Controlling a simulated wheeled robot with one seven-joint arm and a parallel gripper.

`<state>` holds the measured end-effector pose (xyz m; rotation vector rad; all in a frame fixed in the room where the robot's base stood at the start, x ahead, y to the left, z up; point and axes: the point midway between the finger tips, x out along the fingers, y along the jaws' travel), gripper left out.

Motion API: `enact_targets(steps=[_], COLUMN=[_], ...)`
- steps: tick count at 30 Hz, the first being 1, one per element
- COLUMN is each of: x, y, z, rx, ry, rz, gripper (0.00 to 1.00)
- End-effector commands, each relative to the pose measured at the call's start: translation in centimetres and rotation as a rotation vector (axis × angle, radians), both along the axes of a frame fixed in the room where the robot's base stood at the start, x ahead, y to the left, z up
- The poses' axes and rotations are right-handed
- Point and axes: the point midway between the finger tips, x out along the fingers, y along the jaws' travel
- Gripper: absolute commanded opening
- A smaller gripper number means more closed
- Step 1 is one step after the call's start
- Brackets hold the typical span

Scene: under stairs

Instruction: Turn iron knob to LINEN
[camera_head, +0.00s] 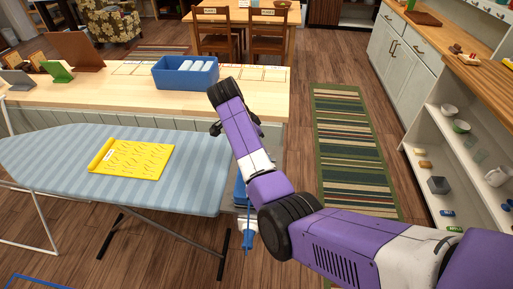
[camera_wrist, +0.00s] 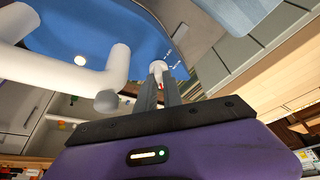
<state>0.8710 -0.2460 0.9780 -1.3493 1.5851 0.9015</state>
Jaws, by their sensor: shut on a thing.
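The iron, with a blue body (camera_wrist: 90,35) and white tube-like handle parts (camera_wrist: 118,65), fills the upper left of the wrist view. A small white round knob (camera_wrist: 158,66) with pale marks beside it sits at the right of the blue face. My gripper (camera_wrist: 160,82) is shut on the knob, its two grey fingers reaching up to it. The knob's setting and the word LINEN are not readable. In the head view my arm hides the gripper and most of the iron; blue and white parts (camera_head: 247,226) show below my arm, by the ironing board's right end.
The striped blue ironing board (camera_head: 60,160) holds a yellow patterned cloth (camera_head: 131,158). Behind it, a wooden counter (camera_head: 120,90) bears a blue bin (camera_head: 186,78) with white rolls. A striped rug (camera_head: 345,150) and open shelves (camera_head: 450,165) are at the right.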

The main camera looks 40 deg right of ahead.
Motion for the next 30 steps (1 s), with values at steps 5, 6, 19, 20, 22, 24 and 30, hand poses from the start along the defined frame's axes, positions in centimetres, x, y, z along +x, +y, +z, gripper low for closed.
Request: enact_targets(steps=[5, 6, 19, 20, 22, 24, 30], x=[0.28, 0.29, 0.42, 0.45, 0.43, 0.45, 0.45], y=[0.00, -0.03, -0.18, -0.19, -0.20, -0.18, -0.22], z=[-0.36, -0.36, -0.31, -0.28, -0.26, -0.21, -0.09], rx=[0.002, 0.001, 0.002, 0.000, 0.001, 0.002, 0.001], ry=[-0.003, -0.002, -0.002, -0.003, -0.002, -0.001, -0.001], rz=[-0.166, -0.204, -0.570, -0.589, -0.630, -0.665, -0.734], gripper=[0.00, 0.00, 0.00, 0.00, 0.00, 0.00, 0.00])
